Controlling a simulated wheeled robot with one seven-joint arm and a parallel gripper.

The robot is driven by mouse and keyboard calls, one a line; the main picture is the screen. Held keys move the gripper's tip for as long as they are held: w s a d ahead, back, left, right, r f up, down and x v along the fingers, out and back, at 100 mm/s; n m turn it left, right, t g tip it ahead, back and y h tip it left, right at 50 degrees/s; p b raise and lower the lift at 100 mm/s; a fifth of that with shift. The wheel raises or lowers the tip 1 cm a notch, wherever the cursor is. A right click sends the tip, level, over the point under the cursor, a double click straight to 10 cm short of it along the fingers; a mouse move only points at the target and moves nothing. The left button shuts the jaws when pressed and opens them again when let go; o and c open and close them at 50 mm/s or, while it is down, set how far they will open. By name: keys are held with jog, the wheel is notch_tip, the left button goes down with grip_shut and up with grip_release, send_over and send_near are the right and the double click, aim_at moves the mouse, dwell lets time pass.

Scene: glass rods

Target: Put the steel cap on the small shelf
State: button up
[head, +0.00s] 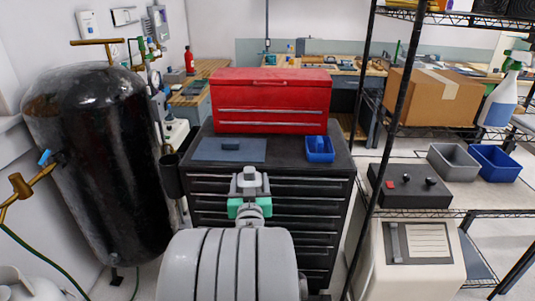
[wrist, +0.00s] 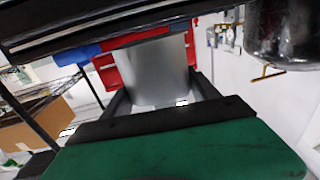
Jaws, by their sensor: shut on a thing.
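A smooth grey metal cylinder, which looks like the steel cap (wrist: 152,72), sits between the dark fingers of my gripper (wrist: 160,92) in the wrist view. The gripper is shut on it. In the head view my gripper (head: 249,180) is at the centre, in front of the black drawer cabinet (head: 265,185). I cannot tell for certain which surface is the small shelf; a wire shelf rack (head: 440,213) stands at the right.
A red toolbox (head: 270,100), a blue-grey mat (head: 215,150) and a blue bin (head: 320,150) are on the cabinet. A black tank (head: 95,160) stands left. The rack holds a cardboard box (head: 430,97), a black control box (head: 408,187), and grey (head: 453,163) and blue bins (head: 495,163).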

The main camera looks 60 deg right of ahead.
jog(key=s+d+r+m+g+h, duration=0.1)
jog(key=s+d+r, duration=0.2)
jog(key=d, duration=0.2)
jog(key=s+d+r+m+g, duration=0.1)
jog(key=s+d+r, duration=0.15)
jog(key=d, duration=0.25)
jog(key=w+d+r, duration=0.3)
jog(key=r, duration=0.5)
jog(key=p, duration=0.3)
send_over(275, 158)
jog(key=shift+n, duration=0.4)
notch_tip(275, 158, down, 15)
jog(key=shift+s+r, duration=0.1)
jog(key=shift+r, duration=0.1)
jog(key=shift+f, duration=0.1)
jog(key=shift+f+b, duration=0.15)
jog(key=shift+b, duration=0.2)
jog(key=o, duration=1.7)
jog(key=shift+o, duration=0.2)
